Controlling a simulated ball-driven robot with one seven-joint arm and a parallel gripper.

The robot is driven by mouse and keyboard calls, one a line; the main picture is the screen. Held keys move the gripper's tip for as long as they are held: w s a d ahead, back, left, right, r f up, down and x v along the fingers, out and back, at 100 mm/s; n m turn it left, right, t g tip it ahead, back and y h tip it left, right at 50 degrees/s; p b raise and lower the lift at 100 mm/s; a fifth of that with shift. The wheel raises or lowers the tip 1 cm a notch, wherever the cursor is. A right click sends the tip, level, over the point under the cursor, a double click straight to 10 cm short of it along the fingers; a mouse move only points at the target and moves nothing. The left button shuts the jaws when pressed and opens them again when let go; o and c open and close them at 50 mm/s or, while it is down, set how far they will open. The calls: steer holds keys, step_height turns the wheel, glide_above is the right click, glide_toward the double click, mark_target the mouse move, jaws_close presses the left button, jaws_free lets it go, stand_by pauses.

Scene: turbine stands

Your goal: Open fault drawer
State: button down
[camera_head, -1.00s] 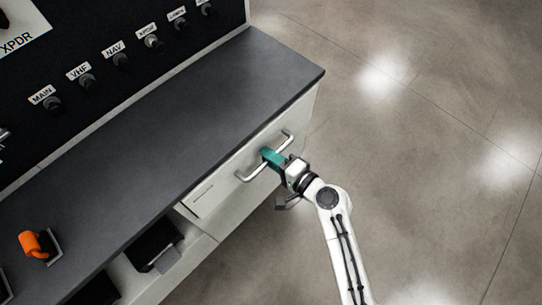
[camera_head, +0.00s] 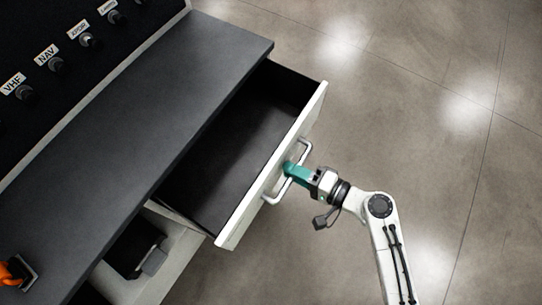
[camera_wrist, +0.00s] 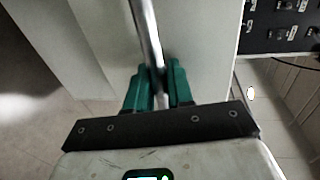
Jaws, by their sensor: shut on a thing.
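The drawer (camera_head: 228,148) is pulled well out from under the dark worktop, and its dark inside looks empty. Its white front carries a silver bar handle (camera_head: 273,197). My gripper (camera_head: 290,171) is shut on the handle near its middle, with teal fingers on the bar. In the wrist view the handle (camera_wrist: 146,28) runs up between the two teal fingers of my gripper (camera_wrist: 158,80), and the pale drawer front (camera_wrist: 200,50) lies behind it.
The dark worktop (camera_head: 150,100) overhangs the drawer. A black panel (camera_head: 60,25) with labelled knobs stands behind it. An orange thing (camera_head: 12,270) sits at the worktop's lower left. An open shelf (camera_head: 130,245) lies beside the drawer. The floor (camera_head: 420,110) to the right is clear.

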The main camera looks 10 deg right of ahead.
steer(key=shift+f+v, duration=0.2)
steer(key=shift+v, duration=0.8)
steer(key=shift+f+v, duration=0.15)
steer(key=shift+v, duration=0.8)
steer(key=c, duration=1.1)
jaws_free()
steer(key=shift+c, duration=0.2)
steer(key=shift+d, duration=0.1)
steer(key=v, duration=1)
steer(key=shift+s+d, duration=0.2)
steer(key=shift+d, duration=0.05)
steer(key=shift+r, duration=0.1)
